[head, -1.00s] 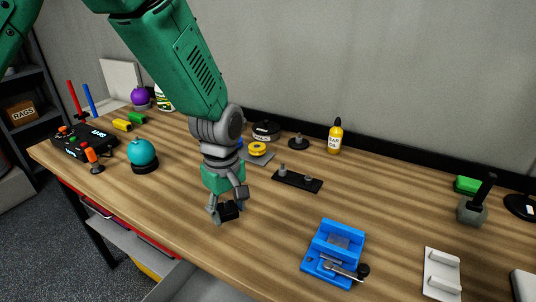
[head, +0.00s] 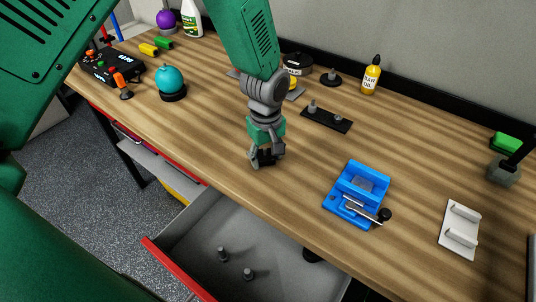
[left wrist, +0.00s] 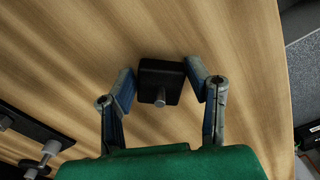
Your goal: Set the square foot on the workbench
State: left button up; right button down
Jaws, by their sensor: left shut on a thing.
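The square foot (left wrist: 160,81) is a black square block with a short grey peg; in the left wrist view it sits between my two fingers. My left gripper (head: 266,157) is shut on it, low over the front part of the wooden workbench (head: 215,125). In the head view the foot is mostly hidden by the fingers. I cannot tell whether its underside touches the wood. The left gripper also shows in the left wrist view (left wrist: 160,90). My right gripper is not in view.
An open grey drawer (head: 215,222) with loose pegs lies below the front edge. A blue fixture (head: 352,186) and white bracket (head: 460,232) stand to the right. A black plate with pegs (head: 327,120) lies behind. A teal ball (head: 169,79) stands left. Bare wood surrounds the gripper.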

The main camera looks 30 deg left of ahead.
aim_at(267, 157)
pick_arm(q)
jog(key=o, duration=0.8)
jog(key=shift+a, duration=0.1)
jog(key=o, duration=0.3)
jog(key=shift+d, duration=0.2)
jog(key=shift+d+r, duration=0.1)
jog(key=shift+d, duration=0.35)
notch_tip(267, 157, up, 12)
jog(key=shift+a, duration=0.1)
jog(key=shift+a, duration=0.35)
